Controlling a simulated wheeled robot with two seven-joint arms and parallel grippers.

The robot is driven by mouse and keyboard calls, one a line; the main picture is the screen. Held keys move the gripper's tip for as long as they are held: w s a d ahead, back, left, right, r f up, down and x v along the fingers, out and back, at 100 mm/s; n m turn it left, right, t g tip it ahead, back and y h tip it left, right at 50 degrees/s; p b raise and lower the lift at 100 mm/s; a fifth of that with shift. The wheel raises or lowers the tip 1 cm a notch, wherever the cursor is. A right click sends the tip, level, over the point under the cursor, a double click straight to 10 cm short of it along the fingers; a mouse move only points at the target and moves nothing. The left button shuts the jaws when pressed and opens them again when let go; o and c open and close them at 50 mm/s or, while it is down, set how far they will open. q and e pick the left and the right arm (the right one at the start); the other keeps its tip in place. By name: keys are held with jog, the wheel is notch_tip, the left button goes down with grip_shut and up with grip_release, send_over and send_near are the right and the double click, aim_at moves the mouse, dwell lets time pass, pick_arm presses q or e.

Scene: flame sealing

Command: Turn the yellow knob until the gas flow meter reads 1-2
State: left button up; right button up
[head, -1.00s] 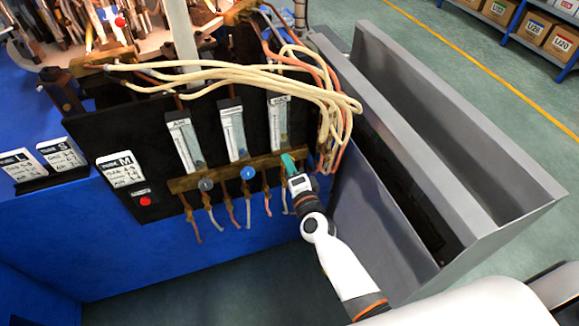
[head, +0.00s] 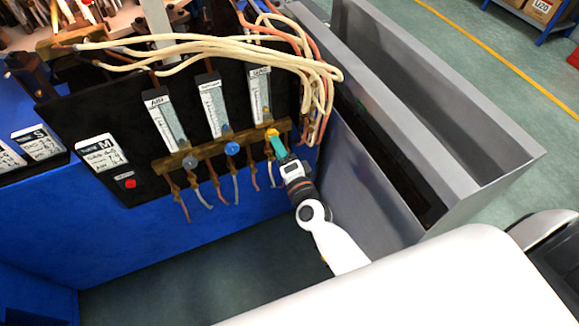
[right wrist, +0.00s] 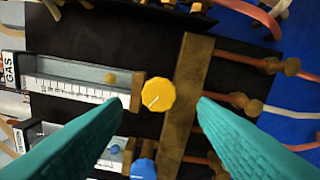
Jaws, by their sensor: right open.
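The yellow knob (head: 272,132) sits on the brass bar below the gas flow meter (head: 260,92). In the right wrist view the knob (right wrist: 158,94) carries a pale line mark. The gas flow meter (right wrist: 75,86) shows a yellowish ball near its knob end; its scale numbers are too small to read. My right gripper (head: 278,148) has teal fingers and is just below and right of the knob. In the right wrist view its open fingers (right wrist: 162,108) stand on either side of the knob in the picture, with visible gaps. My left gripper is not in view.
A blue knob (head: 232,149) and a grey knob (head: 190,162) sit left on the same brass bar (head: 212,150). Pale hoses (head: 310,68) loop above the meters. A grey metal bin (head: 440,205) stands close to the right of my arm.

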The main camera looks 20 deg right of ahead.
jog(key=s, duration=0.7)
jog(key=shift+s, duration=0.35)
jog(key=shift+d, duration=0.15)
jog(key=s+f+n+g+p, duration=0.1)
jog(key=s+f+n+g, duration=0.25)
jog(key=f, duration=0.55)
jog(key=s+f+n+g+y+p, duration=0.1)
jog(key=s+f+n+g, duration=0.3)
jog(key=f, duration=0.5)
jog(key=s+f+n+g+p, duration=0.1)
jog(key=s+f+n+g, duration=0.15)
jog(key=s+f, duration=0.5)
jog(key=s+d+f+n+g, duration=0.2)
jog(key=s+f, duration=0.2)
jog(key=s, duration=0.3)
jog(key=s+d+f+n+g+h+p, duration=0.1)
jog(key=s+d+f+n+g, duration=0.1)
jog(key=s, duration=0.6)
jog(key=s+d+f+n+g+p, duration=0.1)
jog(key=s+d+f+n+g, duration=0.1)
jog(key=s+f, duration=0.5)
jog(key=shift+s+n+g+h, duration=0.25)
jog(key=shift+n+g, duration=0.25)
jog(key=shift+n, duration=0.5)
jog(key=shift+w, duration=0.1)
